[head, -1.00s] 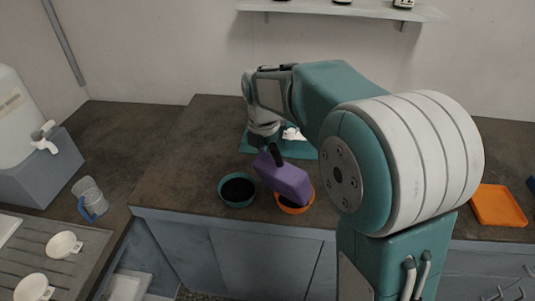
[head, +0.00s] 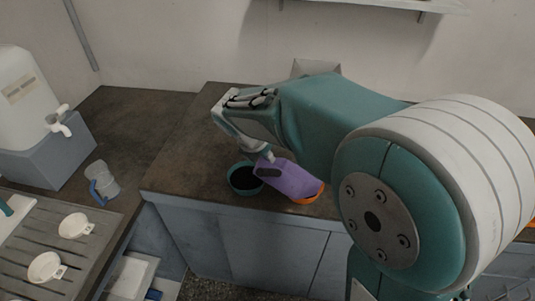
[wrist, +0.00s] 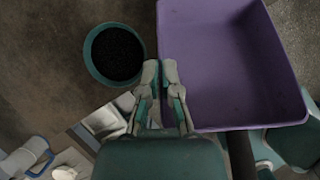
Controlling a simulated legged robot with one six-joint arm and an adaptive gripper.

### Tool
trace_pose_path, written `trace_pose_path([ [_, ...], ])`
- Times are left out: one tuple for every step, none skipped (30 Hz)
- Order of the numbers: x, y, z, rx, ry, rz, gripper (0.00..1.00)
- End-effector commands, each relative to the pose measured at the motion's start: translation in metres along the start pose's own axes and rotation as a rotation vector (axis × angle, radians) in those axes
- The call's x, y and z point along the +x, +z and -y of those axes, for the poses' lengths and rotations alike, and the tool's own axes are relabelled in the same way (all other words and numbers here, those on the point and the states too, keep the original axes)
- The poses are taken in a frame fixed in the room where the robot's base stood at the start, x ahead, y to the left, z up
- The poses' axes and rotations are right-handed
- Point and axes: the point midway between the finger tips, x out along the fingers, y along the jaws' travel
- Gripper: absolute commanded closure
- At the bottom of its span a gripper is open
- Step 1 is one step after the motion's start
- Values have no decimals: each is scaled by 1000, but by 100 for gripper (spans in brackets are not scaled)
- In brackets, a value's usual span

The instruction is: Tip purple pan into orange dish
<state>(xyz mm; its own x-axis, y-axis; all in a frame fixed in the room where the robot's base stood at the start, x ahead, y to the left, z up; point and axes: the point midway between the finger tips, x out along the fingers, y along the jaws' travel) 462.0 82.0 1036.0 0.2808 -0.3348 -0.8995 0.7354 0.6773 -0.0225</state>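The purple pan (head: 290,180) is steeply tilted over the orange dish (head: 309,197) in the head view. Only a rim of the dish shows, and the pan hides its inside. In the wrist view the purple pan (wrist: 225,60) fills the right side, and the part of its inside I see looks bare. My gripper (wrist: 162,72) has its fingertips close together at the pan's left wall, and seems shut on that wall. In the head view my gripper (head: 266,155) is at the pan's upper left end, partly hidden by my arm.
A teal bowl (head: 233,187) of black grains stands just left of the pan; the bowl (wrist: 88,70) also shows in the wrist view. A clear jug (head: 101,181) with a blue handle and a white water container (head: 28,95) are at left.

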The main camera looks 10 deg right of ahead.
Motion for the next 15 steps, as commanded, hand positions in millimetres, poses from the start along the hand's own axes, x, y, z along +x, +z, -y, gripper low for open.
trace_pose_path([
  [0,-4,0,-6,-1,29,100],
  [1,-6,0,-7,-1,51,100],
  [1,-9,-1,-8,1,80,100],
  [2,-10,-1,-7,-1,102,100],
  [3,-12,0,-7,-3,123,100],
  [3,-14,-1,-5,-2,151,100],
  [4,-15,-1,-5,0,173,100],
  [4,-17,-1,-5,-1,194,100],
  [5,-19,-1,-5,-3,224,100],
  [6,-21,-1,-6,-3,246,100],
  [6,-23,-1,-6,-2,269,100],
  [7,-24,-1,-4,-3,299,100],
  [8,-26,-1,-4,-4,319,100],
  [8,-27,-1,-2,-4,337,100],
  [8,-28,-1,0,-4,356,100],
])
